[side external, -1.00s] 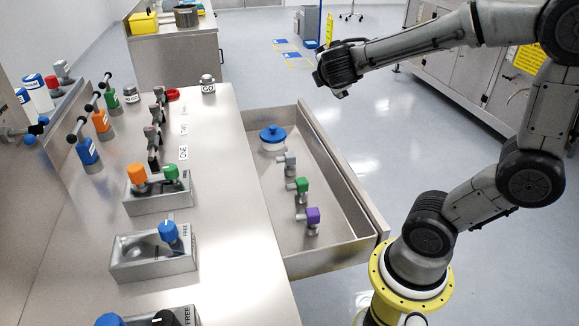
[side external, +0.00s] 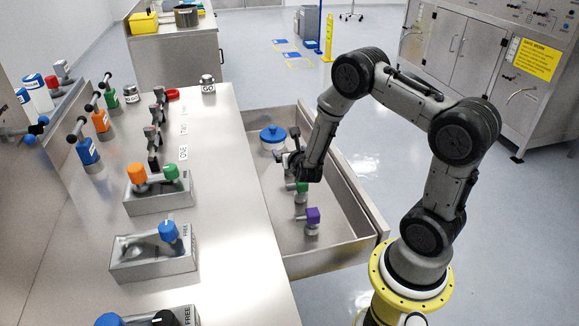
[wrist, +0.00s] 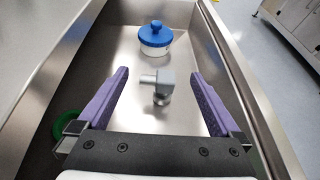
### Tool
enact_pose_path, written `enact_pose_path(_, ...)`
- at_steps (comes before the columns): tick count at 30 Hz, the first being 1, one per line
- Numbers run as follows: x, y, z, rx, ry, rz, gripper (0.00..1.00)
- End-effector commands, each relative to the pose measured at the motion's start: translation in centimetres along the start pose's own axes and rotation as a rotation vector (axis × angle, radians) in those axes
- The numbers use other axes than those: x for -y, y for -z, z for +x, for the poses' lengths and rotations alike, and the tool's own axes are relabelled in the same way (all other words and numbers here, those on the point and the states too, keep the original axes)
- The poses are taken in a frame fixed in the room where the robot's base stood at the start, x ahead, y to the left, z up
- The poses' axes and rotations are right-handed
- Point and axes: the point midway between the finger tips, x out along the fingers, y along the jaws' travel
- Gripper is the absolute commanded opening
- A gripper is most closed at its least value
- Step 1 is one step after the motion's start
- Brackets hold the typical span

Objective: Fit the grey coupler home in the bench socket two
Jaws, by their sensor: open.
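The grey coupler (wrist: 165,84) stands on the drawer floor in the wrist view, with its side stub pointing left. My gripper (wrist: 160,75) is open, one purple-padded finger on each side of the view, with the coupler in line with the gap. I cannot tell whether the coupler is between the fingertips or below them. In the side view my gripper (side external: 289,158) is low over the drawer and mostly hides the coupler. On the bench, the label for two (side external: 184,128) is beside a row of dark-handled fittings (side external: 152,136); the socket itself is not clear.
The open drawer (side external: 345,195) also holds a blue-lidded pot (side external: 272,137), a green coupler (side external: 301,187) and a purple coupler (side external: 313,215). The drawer's walls flank my gripper. A box with orange and green knobs (side external: 158,200) stands on the bench.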

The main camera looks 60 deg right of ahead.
Motion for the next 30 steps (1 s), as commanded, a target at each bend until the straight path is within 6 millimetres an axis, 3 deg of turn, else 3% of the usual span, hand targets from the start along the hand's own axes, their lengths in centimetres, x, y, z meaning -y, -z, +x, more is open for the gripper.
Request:
enact_pose_path(3, 0.0, 1.5, 0.6, -0.001, -0.001, -0.001, 1.0)
enact_pose_path(12, 0.0, 3.6, 1.7, 0.0, 0.0, 0.0, 1.0)
enact_pose_path(21, 0.0, 3.3, 6.0, 0.003, 0.0, 0.002, 1.0)
enact_pose_path(30, -0.1, 3.2, 6.4, 0.003, -0.001, 0.001, 1.0)
